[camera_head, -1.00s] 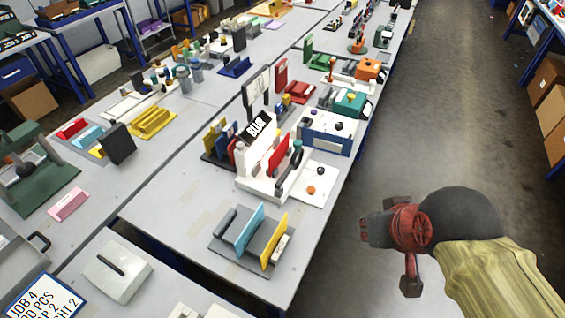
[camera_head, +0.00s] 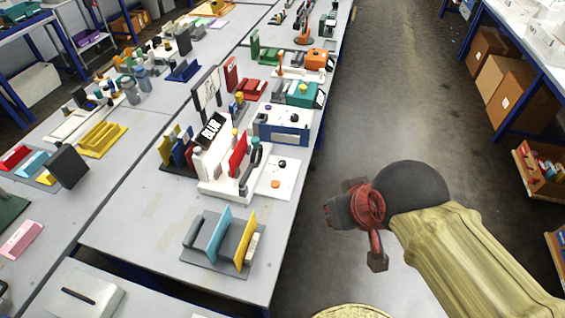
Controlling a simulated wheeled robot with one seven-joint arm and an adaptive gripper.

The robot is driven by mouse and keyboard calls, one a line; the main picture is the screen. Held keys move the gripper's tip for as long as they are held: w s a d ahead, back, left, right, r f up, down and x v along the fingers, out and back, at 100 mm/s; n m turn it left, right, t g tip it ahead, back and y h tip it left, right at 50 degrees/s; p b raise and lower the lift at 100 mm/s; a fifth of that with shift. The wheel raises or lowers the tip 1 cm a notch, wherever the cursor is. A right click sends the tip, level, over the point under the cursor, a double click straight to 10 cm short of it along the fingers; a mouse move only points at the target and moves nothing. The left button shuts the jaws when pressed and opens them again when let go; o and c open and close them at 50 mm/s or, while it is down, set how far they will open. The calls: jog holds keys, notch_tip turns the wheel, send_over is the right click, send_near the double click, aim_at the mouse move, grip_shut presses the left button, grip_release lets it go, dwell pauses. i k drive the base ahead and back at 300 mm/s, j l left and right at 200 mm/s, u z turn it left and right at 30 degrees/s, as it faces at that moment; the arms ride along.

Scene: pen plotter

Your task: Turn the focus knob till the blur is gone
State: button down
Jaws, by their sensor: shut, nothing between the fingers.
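A white device (camera_head: 215,172) stands on the near table, with a black sign reading BLUR (camera_head: 212,130) on it. An upright red plate (camera_head: 238,155) and a dark-handled part (camera_head: 251,166) stand on its right side. A white base plate (camera_head: 281,188) beside it carries a small black knob (camera_head: 282,163) and an orange knob (camera_head: 275,184). I cannot tell which of these is the focus knob. My gripper (camera_head: 335,211) is shut and empty over the aisle, right of the table and apart from the device.
A grey stand with blue and yellow plates (camera_head: 217,236) sits in front of the device. A white-and-blue box (camera_head: 283,127) and a teal machine (camera_head: 302,94) stand behind it. The aisle floor (camera_head: 400,110) is clear. Cardboard boxes (camera_head: 505,85) sit under the right table.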

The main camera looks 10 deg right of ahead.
aim_at(281, 164)
jog(key=i+l+u, duration=0.1)
jog(key=i+l, duration=0.15)
jog(key=l, duration=0.15)
jog(key=i+l+u, duration=0.1)
jog(key=i+l, duration=0.2)
jog(key=i+l+u, duration=0.1)
jog(key=l, duration=0.4)
jog(key=i, duration=0.1)
